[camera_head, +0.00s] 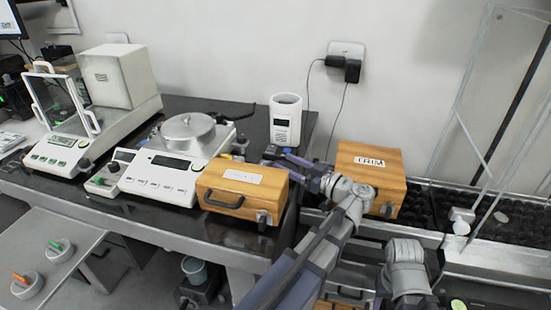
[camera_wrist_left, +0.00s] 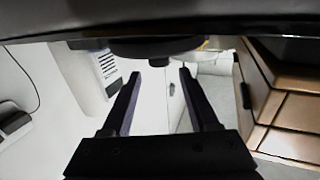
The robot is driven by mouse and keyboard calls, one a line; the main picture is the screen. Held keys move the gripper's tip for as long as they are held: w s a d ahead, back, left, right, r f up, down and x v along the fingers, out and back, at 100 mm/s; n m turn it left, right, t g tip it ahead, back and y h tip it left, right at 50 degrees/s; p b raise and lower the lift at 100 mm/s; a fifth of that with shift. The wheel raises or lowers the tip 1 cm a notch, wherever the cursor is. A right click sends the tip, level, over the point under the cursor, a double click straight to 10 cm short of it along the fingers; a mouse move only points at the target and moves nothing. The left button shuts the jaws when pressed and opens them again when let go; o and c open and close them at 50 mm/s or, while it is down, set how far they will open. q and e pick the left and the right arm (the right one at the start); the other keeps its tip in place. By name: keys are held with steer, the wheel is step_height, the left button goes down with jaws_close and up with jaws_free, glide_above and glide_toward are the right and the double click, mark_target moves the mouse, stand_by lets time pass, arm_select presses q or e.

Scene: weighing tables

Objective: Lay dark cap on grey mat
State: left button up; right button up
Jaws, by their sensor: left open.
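My left gripper (camera_head: 280,156) is over the back table, between the white canister and the wooden boxes. In the left wrist view, which looks upside down, its two dark fingers (camera_wrist_left: 162,88) are apart with nothing between them. Beyond the fingers a dark round piece with a short stub (camera_wrist_left: 156,48) lies against a dark surface. It may be the dark cap, but I cannot tell for sure. I cannot make out a grey mat in either view. My right gripper is out of view; only part of that arm shows at the lower right.
A white canister (camera_head: 285,120) stands just behind the gripper. A wooden box (camera_head: 240,191) is in front at left, and another labelled wooden box (camera_head: 368,176) is at right. A balance (camera_head: 165,176) with a round lidded pan stands at left. Two plug adapters (camera_head: 343,66) hang on the wall.

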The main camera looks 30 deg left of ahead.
arm_select(q)
steer(key=s+d, duration=0.1)
steer(key=d, duration=0.5)
